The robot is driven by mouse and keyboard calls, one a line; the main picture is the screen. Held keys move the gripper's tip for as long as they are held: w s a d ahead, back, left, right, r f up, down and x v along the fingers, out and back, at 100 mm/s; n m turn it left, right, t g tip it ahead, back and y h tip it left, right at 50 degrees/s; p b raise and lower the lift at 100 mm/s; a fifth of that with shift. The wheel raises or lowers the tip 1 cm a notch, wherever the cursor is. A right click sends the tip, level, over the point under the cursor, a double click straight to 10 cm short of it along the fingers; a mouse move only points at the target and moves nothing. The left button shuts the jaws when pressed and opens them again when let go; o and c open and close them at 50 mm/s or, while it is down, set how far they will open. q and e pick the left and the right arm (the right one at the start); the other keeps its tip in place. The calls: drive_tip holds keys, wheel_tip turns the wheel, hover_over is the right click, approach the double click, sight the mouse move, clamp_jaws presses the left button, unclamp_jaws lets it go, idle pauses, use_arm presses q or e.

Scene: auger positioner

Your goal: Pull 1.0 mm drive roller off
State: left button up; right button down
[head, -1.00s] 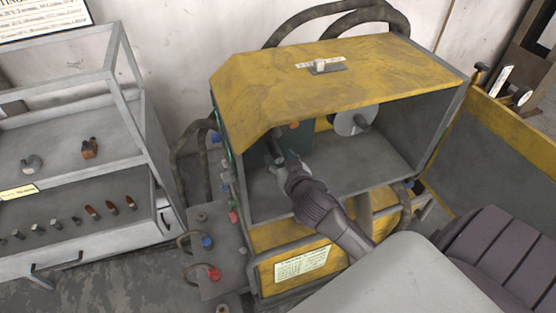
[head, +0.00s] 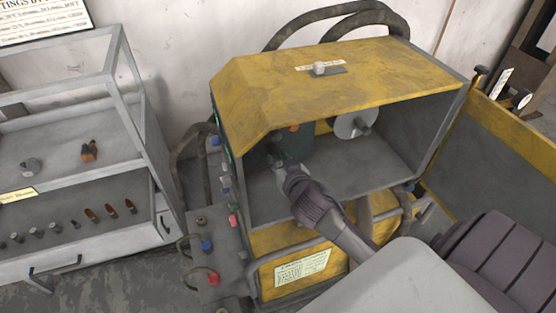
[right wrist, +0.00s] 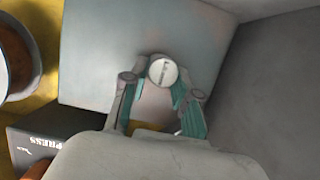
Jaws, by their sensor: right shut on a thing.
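My right gripper (head: 277,163) reaches into the open yellow cabinet (head: 340,80), in front of the greenish plate (head: 297,146) on its inner left side. In the right wrist view, its two fingers (right wrist: 160,92) have teal pads and close around a small round pale piece with dark lettering on its face, which looks like the drive roller (right wrist: 162,70). The pale plate (right wrist: 135,35) is behind it. I cannot tell whether the roller is still seated or apart from the plate. In the head view, my gripper hides the roller. My left gripper is not in view.
A white disc (head: 355,122) sits at the back of the cabinet. The cabinet floor (head: 375,165) is clear at right. A grey shelf unit (head: 95,158) on the left holds several small parts. A panel with blue and red fittings (head: 212,245) stands by the cabinet's left side.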

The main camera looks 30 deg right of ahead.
drive_tip(key=shift+s, duration=0.15)
drive_tip(key=shift+s+a+p, duration=0.15)
drive_tip(key=shift+s+a, duration=0.1)
drive_tip(key=shift+s, duration=0.65)
drive_tip(key=shift+s+a+p, duration=0.15)
drive_tip(key=shift+s+a, duration=0.05)
drive_tip(key=shift+s, duration=0.75)
drive_tip(key=shift+s+a+p, duration=0.15)
drive_tip(key=shift+s+a, duration=0.1)
drive_tip(key=shift+s, duration=0.65)
